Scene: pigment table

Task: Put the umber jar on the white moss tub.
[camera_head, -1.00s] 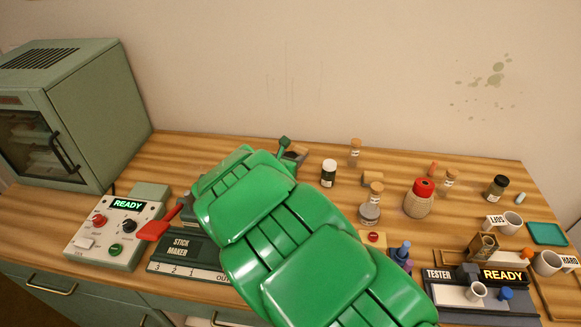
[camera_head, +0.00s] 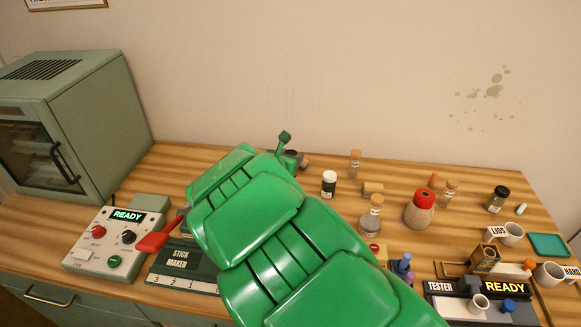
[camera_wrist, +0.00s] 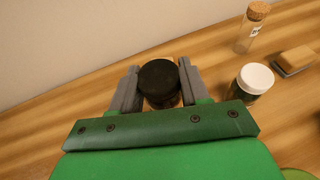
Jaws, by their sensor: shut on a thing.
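In the wrist view, my gripper (camera_wrist: 160,78) is shut on a small jar with a black lid (camera_wrist: 159,80), which I take as the umber jar; its dark brownish contents show only slightly below the lid. The white-lidded tub (camera_wrist: 255,80) with dark green contents stands upright to the right, apart from my gripper. In the head view this tub (camera_head: 329,184) stands right of my green arm. The arm hides most of my gripper there. Whether the held jar touches the table is not clear.
A corked glass vial (camera_wrist: 252,27) and a tan block (camera_wrist: 296,60) stand near the tub. The stick maker (camera_head: 180,261) is left of my arm. The back strip of table left of my gripper looks clear.

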